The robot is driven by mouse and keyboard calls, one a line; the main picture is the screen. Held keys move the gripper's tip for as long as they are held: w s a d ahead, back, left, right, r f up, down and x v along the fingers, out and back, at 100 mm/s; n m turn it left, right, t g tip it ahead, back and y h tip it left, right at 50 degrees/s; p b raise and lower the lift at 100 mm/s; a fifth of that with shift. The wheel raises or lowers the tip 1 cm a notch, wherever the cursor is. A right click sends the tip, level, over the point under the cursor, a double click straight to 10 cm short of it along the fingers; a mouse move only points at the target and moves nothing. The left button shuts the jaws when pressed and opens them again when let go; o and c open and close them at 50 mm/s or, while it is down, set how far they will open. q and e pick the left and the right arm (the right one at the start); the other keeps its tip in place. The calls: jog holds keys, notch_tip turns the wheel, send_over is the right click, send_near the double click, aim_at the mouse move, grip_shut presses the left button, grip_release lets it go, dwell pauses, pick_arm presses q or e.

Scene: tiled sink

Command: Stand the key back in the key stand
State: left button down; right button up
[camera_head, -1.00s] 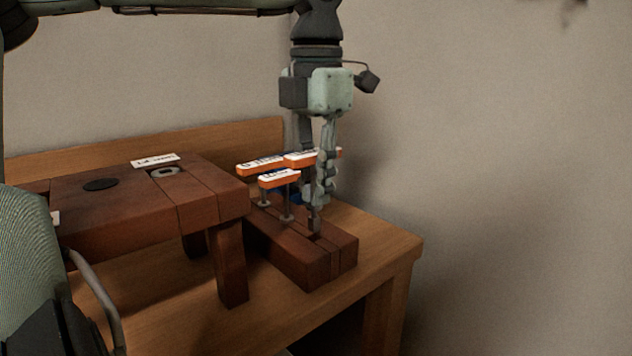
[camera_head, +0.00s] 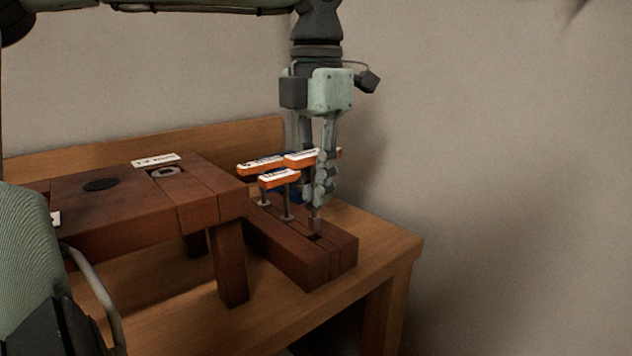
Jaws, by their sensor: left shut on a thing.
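The key stand (camera_head: 305,262) is a long dark-red wooden block on the table, with slots in its top. Several keys with orange, white-labelled heads stand upright in it or show above it. The nearest clear one (camera_head: 279,178) is left of my left gripper, with a grey shaft going down to the block. Two other heads show behind. My left gripper (camera_head: 317,218) points straight down over the near end of the stand, its fingers shut on the key. My right gripper is not in view.
A dark-red wooden bench-like block (camera_head: 130,190) with a round dark hole, a metal ring and a white label stands left of the stand. The table (camera_head: 385,245) is bare to the right of the stand, then ends at its edge. Walls stand behind.

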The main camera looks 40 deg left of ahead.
aim_at(316, 215)
pick_arm(q)
jog(key=shift+f+b, duration=1.75)
jog(key=shift+f, duration=0.65)
jog(key=c, duration=1.3)
grip_release()
jog(key=shift+c, duration=0.2)
notch_tip(316, 215, up, 12)
jog(key=shift+r, duration=0.1)
